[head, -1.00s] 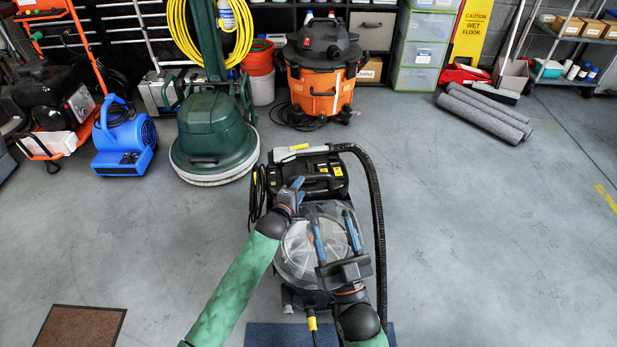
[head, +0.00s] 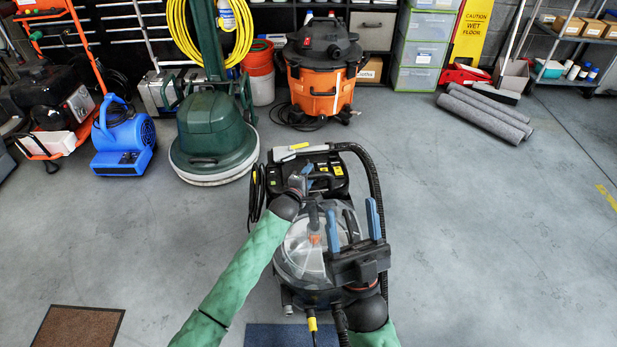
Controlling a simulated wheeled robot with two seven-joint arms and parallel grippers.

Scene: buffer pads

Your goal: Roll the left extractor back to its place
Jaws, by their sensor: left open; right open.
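One extractor (head: 296,252) stands on the floor at the centre of the head view, black with a clear round tank lid, a hose along its right side and a black rear part with yellow labels. My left gripper (head: 308,174) is open by the extractor's rear part, its fingers partly hidden by its own wrist. I cannot tell whether it touches the extractor. My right gripper (head: 353,220) is open over the right part of the clear lid, with its two blue fingers pointing away from me and apart.
A blue mat (head: 262,337) lies at the front and a brown mat (head: 78,335) at front left. A green floor machine (head: 212,140), a blue blower (head: 124,140) and an orange vacuum (head: 322,85) stand behind. Rolled grey mats (head: 485,112) lie back right. The right floor is clear.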

